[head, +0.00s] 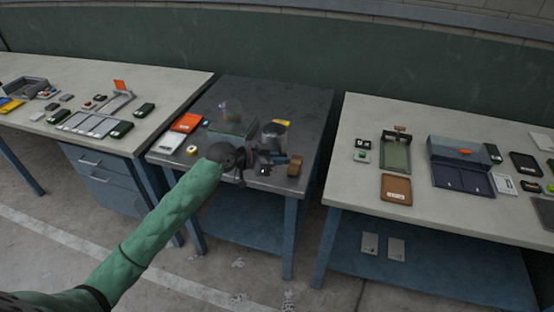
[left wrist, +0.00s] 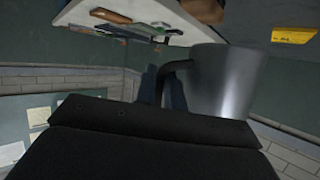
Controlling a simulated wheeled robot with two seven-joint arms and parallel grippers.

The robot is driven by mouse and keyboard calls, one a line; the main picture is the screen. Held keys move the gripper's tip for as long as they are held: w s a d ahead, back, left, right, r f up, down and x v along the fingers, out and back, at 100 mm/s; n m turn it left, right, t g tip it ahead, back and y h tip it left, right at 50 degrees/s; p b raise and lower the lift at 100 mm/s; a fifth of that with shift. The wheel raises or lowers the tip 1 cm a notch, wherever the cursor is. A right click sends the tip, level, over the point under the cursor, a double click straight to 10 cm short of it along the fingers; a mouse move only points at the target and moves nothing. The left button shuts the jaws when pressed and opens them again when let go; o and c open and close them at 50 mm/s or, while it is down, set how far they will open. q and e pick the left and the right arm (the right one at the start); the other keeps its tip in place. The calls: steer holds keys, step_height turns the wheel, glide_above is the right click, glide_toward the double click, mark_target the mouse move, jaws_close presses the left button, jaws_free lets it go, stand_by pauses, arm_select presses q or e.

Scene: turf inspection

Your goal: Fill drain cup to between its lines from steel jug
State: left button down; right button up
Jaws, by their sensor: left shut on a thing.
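The steel jug (head: 273,135) is a grey, tapered vessel at the right of the dark middle table, just beyond my left gripper (head: 258,163). In the left wrist view the jug (left wrist: 228,82) is large and close, tilted in the picture, with its dark handle (left wrist: 168,75) toward the gripper body. Whether the jug touches the table is unclear. My right gripper is out of view.
An orange-red pad (head: 187,122), a white device (head: 193,144) and a brown block (head: 295,166) lie on the middle table. Tables with trays and small parts stand at the left (head: 60,70) and right (head: 350,180), with gaps between. The table's back right is clear.

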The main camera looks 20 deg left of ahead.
arm_select(q)
steer(key=shift+s+d+r+t, duration=0.3)
steer(key=shift+s+d+r, duration=0.25)
steer(key=shift+s, duration=0.05)
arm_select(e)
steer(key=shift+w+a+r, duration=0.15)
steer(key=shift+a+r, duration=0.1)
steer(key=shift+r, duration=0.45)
